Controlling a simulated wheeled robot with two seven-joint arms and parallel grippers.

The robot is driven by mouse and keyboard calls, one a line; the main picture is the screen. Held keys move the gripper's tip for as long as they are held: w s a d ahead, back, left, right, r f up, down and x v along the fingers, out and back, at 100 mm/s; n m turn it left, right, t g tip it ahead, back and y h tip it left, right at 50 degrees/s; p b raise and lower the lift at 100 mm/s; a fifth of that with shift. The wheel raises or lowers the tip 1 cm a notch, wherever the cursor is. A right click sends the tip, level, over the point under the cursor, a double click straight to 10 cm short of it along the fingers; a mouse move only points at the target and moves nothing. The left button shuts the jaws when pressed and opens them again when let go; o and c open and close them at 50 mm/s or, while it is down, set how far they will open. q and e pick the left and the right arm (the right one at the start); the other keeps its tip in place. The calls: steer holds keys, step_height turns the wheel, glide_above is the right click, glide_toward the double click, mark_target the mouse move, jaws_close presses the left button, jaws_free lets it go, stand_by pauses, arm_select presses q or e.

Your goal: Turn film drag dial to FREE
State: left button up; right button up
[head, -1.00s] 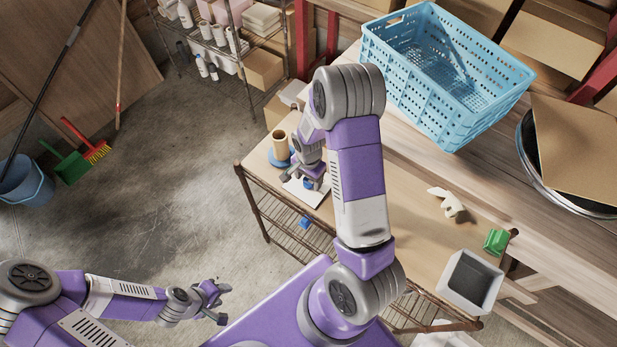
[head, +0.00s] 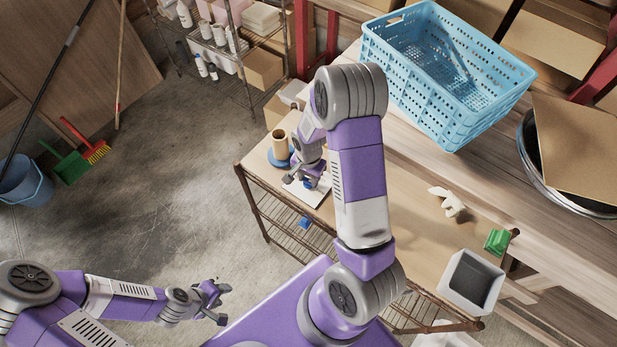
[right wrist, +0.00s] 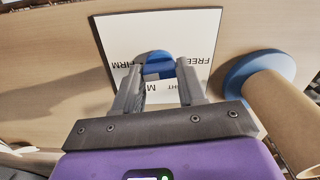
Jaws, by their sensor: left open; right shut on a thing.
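The film drag dial (right wrist: 155,65) is a blue round knob with a raised grip bar on a white square panel (right wrist: 118,40). In the right wrist view FIRM is printed left of the dial and FREE right of it; lettering below is partly hidden by my fingers. I cannot tell exactly which mark the dial points to. My right gripper (right wrist: 159,78) is shut on the dial's grip bar. In the head view the dial (head: 308,184) is small, beneath my right gripper (head: 305,178). My left gripper (head: 220,301) is open and empty, far from the panel, above the floor.
A brown cardboard roll (head: 279,140) on a blue base stands beside the panel on the table (head: 385,205). A pale glove-like item (head: 447,202), a green block (head: 496,241) and a grey bin (head: 470,282) lie towards its right end. A blue crate (head: 450,125) stands behind.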

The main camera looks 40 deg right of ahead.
steer(key=n+b, duration=0.2)
steer(key=n, duration=0.4)
steer(key=n+b, duration=0.1)
steer(key=n, duration=0.4)
steer(key=shift+n, duration=0.4)
steer(key=n, duration=1)
steer(key=shift+r, duration=0.1)
steer(key=n+p, duration=0.1)
steer(key=n, duration=0.2)
steer(key=shift+n, duration=0.3)
steer(key=n+p, duration=0.1)
steer(key=n, duration=0.1)
steer(key=shift+n, duration=0.3)
steer(key=n+p, duration=0.1)
steer(key=n, duration=0.2)
steer(key=shift+p, duration=0.35)
steer(key=shift+w+n+p, duration=0.1)
steer(key=shift+n+p, duration=0.6)
steer(key=shift+n, duration=1)
